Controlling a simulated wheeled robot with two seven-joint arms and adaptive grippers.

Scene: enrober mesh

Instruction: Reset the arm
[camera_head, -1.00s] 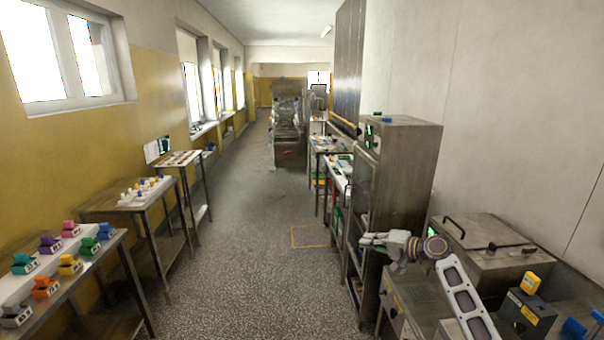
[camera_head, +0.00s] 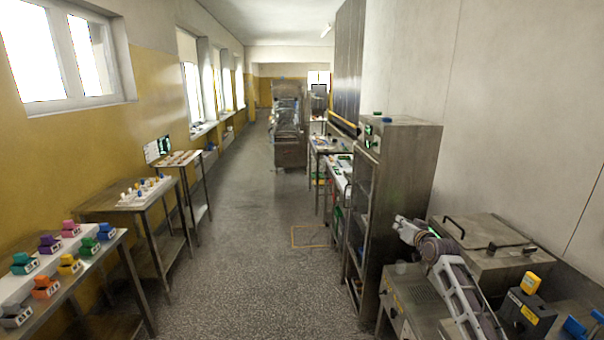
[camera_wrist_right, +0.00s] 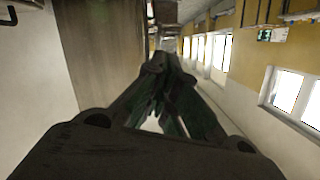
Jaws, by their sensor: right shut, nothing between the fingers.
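My right arm (camera_head: 457,283) rises from the lower right in the head view. It is bent, and its wrist and gripper (camera_head: 404,228) are at the upper end, in front of the steel cabinet and above the steel machine beside it. In the right wrist view the right gripper (camera_wrist_right: 168,82) shows its dark fingers brought together at the tips, with nothing held between them. My left gripper is not in view.
A tall steel cabinet (camera_head: 412,168) and a lidded steel machine (camera_head: 492,235) stand close to the right arm. A dark box with a yellow top (camera_head: 532,284) is at right. Tables with coloured boxes (camera_head: 45,288) line the left wall. The middle floor (camera_head: 250,265) is clear.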

